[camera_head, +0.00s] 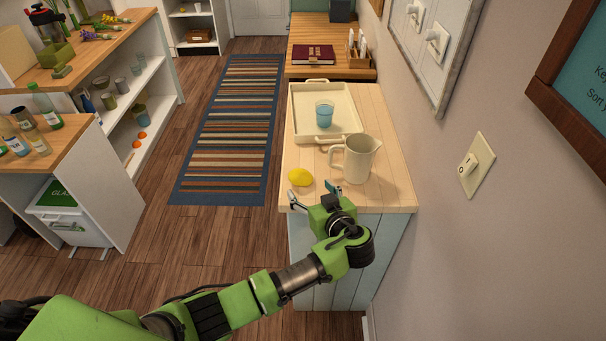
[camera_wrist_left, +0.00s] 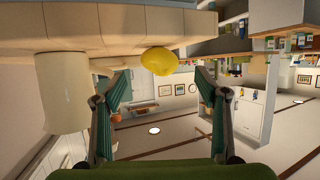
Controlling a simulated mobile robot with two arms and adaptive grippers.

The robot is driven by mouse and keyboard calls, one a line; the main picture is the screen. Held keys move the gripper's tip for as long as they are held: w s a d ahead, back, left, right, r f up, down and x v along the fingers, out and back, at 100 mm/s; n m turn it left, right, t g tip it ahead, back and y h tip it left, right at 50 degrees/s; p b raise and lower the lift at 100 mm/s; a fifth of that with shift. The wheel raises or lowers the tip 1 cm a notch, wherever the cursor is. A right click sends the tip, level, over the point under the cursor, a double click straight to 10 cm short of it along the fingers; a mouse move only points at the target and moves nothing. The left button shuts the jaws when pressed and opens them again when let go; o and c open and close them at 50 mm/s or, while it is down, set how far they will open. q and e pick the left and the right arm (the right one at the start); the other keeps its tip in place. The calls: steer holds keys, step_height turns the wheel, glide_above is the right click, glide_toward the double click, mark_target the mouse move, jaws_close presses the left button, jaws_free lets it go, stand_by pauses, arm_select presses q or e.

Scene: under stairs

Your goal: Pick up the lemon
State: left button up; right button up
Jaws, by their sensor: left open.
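The yellow lemon (camera_head: 300,177) lies on the light wooden cabinet top (camera_head: 382,192), near its front left edge and left of a cream pitcher (camera_head: 359,158). My left gripper (camera_head: 313,194) is open and empty at the front edge of the top, just short of the lemon, its fingers pointing toward it. In the left wrist view, which is upside down, the lemon (camera_wrist_left: 159,60) shows just beyond and between the two spread fingertips (camera_wrist_left: 162,82). I see no contact with it. My right gripper is not in view.
The pitcher stands close on the right; it also shows in the left wrist view (camera_wrist_left: 62,92). A cream tray (camera_head: 297,102) with a blue glass (camera_head: 324,113) sits behind. A wall with a light switch (camera_head: 468,165) bounds the right. The striped rug (camera_head: 235,125) lies on open floor to the left.

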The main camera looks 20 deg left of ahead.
mark_target(304, 181)
arm_select(q)
steer(key=x, duration=0.3)
steer(key=shift+w+a+f+p, duration=0.1)
steer(key=shift+w+a+p, duration=0.15)
steer(key=shift+p, duration=0.05)
steer(key=shift+w+a+f, duration=0.15)
steer(key=shift+w+f, duration=0.05)
steer(key=shift+w, duration=0.05)
steer(key=shift+w+a+p, duration=0.3)
steer(key=shift+w+p, duration=0.15)
steer(key=shift+p, duration=0.05)
steer(key=p+x, duration=0.1)
steer(key=x, duration=0.1)
steer(key=shift+w+a+f, duration=0.1)
steer(key=shift+w+a, duration=0.1)
steer(key=shift+w, duration=0.15)
steer(key=shift+w+a+f, duration=0.3)
steer(key=shift+w+f, duration=0.05)
steer(key=shift+w, duration=0.1)
steer(key=c, duration=1.2)
steer(key=shift+c, duration=0.2)
